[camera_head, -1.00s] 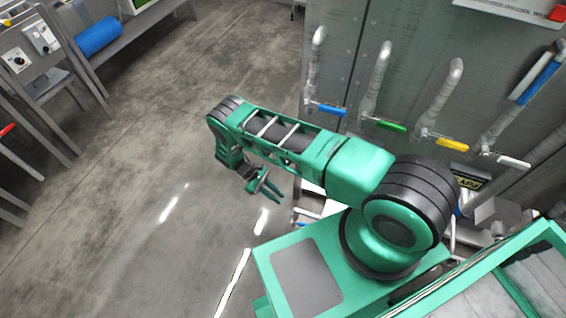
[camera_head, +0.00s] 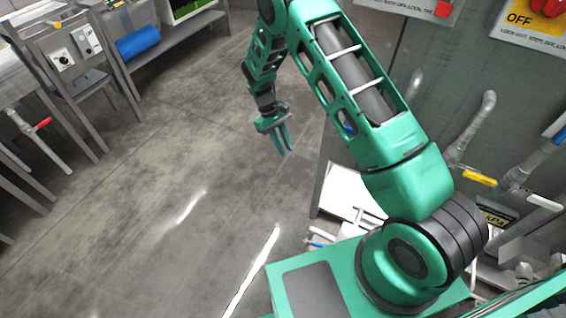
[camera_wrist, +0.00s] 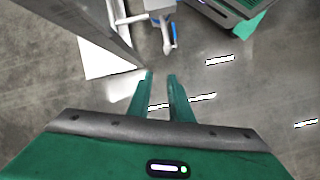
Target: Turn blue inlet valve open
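A small blue patch (camera_head: 349,130), probably the blue handle on the wall pipe, shows beside my arm in the head view. My arm hides the rest of that valve, so its angle cannot be told. My gripper (camera_head: 282,140) hangs in the air over the open floor, left of the panel and apart from the blue handle. In the wrist view, my gripper (camera_wrist: 160,76) points its two green fingers with an empty gap between them. A low pipe fitting with a blue part (camera_wrist: 173,32) shows beyond the fingertips.
A yellow handle (camera_head: 480,178) is on a pipe of the grey panel at right. A white board (camera_head: 345,195) is below the panel edge. Grey benches stand at upper left, one holding a blue roll (camera_head: 138,43). The floor between is clear.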

